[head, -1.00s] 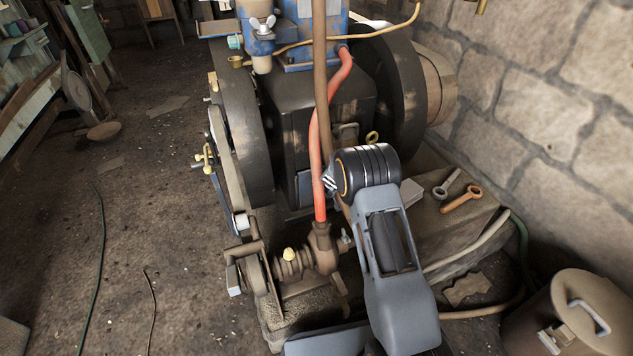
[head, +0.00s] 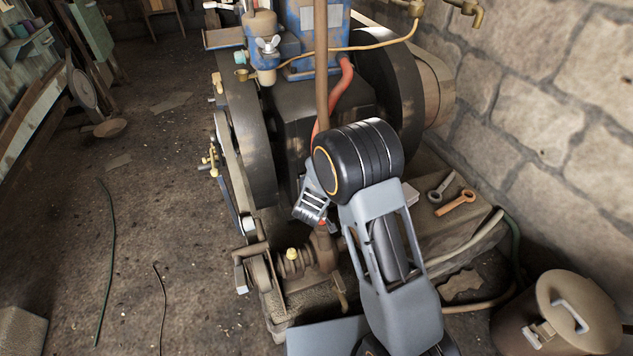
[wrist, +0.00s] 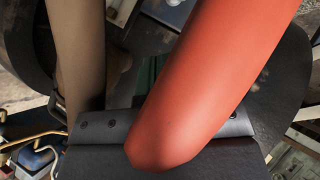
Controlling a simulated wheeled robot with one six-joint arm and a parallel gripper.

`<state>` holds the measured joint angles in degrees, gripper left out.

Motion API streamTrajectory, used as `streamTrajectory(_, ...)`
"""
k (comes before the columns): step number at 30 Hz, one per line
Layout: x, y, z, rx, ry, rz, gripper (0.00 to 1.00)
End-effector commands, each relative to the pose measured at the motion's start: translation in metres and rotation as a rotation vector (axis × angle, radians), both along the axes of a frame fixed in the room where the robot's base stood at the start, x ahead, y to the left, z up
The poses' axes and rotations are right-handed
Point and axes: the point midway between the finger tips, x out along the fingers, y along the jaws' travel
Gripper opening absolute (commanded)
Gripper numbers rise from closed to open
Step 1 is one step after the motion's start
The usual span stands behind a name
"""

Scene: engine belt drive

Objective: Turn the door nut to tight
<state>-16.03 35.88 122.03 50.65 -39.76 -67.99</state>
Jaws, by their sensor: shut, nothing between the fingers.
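My gripper (head: 311,208) shows small at the end of my arm in the head view, shut and empty, in front of the engine and close to the red hose (head: 341,84). The hose (wrist: 215,75) crosses the wrist view very close to the camera. I cannot make out the door nut in either current view. My arm covers part of the dark engine body (head: 292,125) in the head view.
A brown pipe (head: 321,60) stands upright by the gripper. Dark flywheels (head: 250,150) flank the engine. Two spanner-like tools (head: 455,203) lie on the ledge at the right. A lidded bin (head: 575,310) stands at front right. The floor at left is mostly clear.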

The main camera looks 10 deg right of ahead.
Motion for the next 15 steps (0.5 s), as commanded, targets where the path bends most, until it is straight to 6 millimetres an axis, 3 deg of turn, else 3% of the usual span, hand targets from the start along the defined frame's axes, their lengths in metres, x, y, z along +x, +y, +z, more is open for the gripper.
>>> streamTrajectory(3, -0.021, 0.008, 0.019, 0.000, 0.001, 0.003, 0.00)
streamTrajectory(8, -0.022, 0.016, 0.043, 0.188, 0.023, 0.034, 0.00)
streamTrajectory(15, -0.041, 0.024, 0.077, 0.390, 0.100, 0.068, 0.00)
